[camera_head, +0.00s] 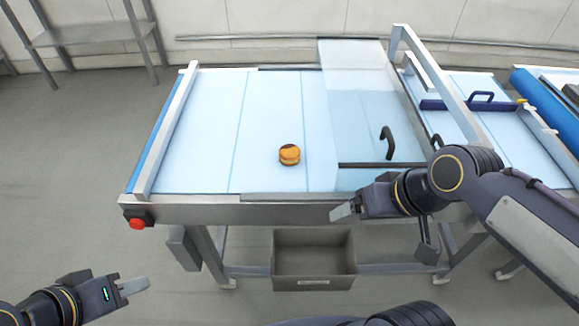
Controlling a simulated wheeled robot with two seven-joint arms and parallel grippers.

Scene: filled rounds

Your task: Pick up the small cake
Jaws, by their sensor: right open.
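The small cake (289,155) is round, with a brown top and a pale yellow middle. It sits on the light blue conveyor belt (205,150), right of the belt's centre line and left of the clear cover. My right gripper (345,212) is at the front edge of the conveyor, below and right of the cake. It is open and apart from the cake, with nothing seen between its fingers. My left gripper (135,287) is low at the left, over the floor and well away from the conveyor. I cannot tell whether its fingers are apart.
A clear cover (355,85) with a black handle (387,142) stands over the belt right of the cake. A metal rail (215,208) with a red button (137,223) runs along the front. A grey bin (313,262) sits below. The belt left of the cake is clear.

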